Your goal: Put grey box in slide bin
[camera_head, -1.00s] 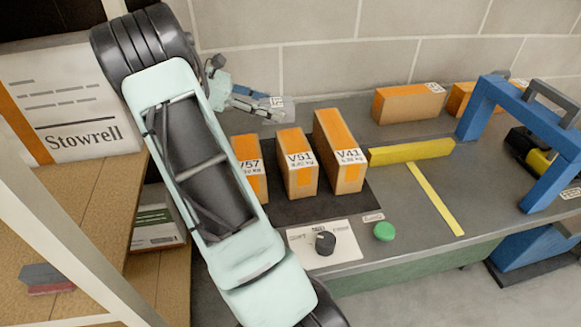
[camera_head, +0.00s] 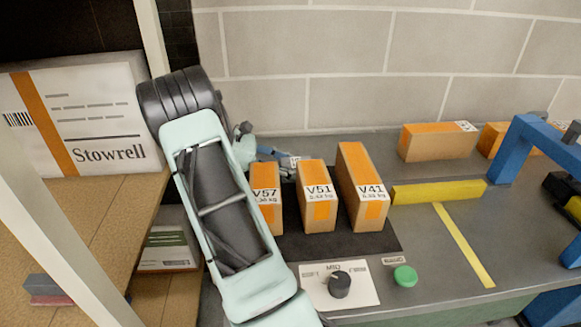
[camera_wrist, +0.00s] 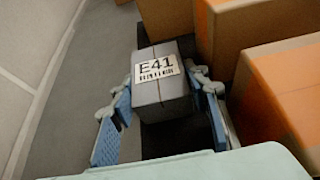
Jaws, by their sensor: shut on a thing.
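The grey box (camera_wrist: 162,88) with a white E41 label sits between the fingers of my gripper (camera_wrist: 160,115) in the wrist view. The blue finger pads flank it on both sides, and the gripper is shut on it. In the head view my gripper (camera_head: 282,158) is behind the orange-and-brown boxes V57 and V51, near the wall. Only a small part of the grey box (camera_head: 296,161) shows there; the rest is hidden. I cannot tell whether the box touches the surface under it. I cannot make out a slide bin in either view.
Boxes V57 (camera_head: 265,196), V51 (camera_head: 317,196) and V41 (camera_head: 361,190) stand on a dark mat close by. A yellow bar (camera_head: 438,192), a blue frame (camera_head: 530,170), a dial (camera_head: 340,284) and a green button (camera_head: 405,276) are to the right. Shelving stands left.

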